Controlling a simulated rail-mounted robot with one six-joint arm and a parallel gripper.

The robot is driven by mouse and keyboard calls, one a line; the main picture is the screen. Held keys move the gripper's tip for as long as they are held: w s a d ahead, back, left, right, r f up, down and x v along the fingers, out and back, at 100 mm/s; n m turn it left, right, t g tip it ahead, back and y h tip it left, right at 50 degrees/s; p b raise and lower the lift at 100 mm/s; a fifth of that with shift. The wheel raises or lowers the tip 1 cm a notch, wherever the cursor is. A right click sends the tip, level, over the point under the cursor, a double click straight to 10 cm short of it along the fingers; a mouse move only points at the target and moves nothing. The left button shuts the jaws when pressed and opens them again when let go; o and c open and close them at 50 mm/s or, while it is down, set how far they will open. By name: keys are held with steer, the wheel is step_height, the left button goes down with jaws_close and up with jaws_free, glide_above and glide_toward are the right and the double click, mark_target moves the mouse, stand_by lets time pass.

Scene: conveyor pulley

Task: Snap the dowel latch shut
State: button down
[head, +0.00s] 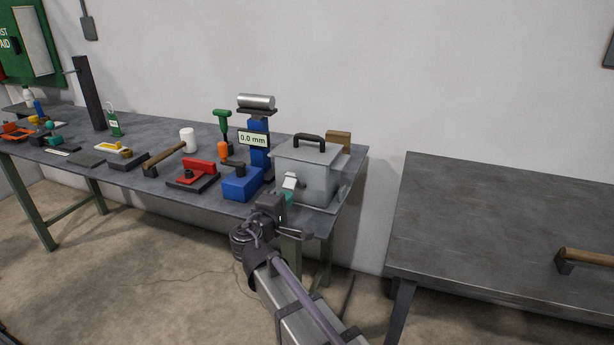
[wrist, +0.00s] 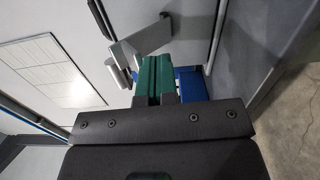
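A grey metal box (head: 302,178) with a black-handled lid stands at the right end of the long workbench. A light metal latch plate (head: 291,181) sticks out at an angle from its front. In the wrist view the tilted latch plate (wrist: 150,38) has a short round dowel (wrist: 119,76) near its lower left. My gripper (head: 287,196) is right in front of the box, at the latch. In the wrist view its green fingertips (wrist: 156,78) are together, with nothing visible between them. They are just below the plate; whether they touch it I cannot tell.
A blue stand with a 0.0 mm display (head: 254,139) and a blue block (head: 242,183) are close left of the box. A red tool (head: 195,175) and several other tools lie farther left. A second table (head: 480,225) at the right has a wooden-handled tool (head: 585,258).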

steer(key=shift+f, duration=0.4)
steer(key=v, duration=0.7)
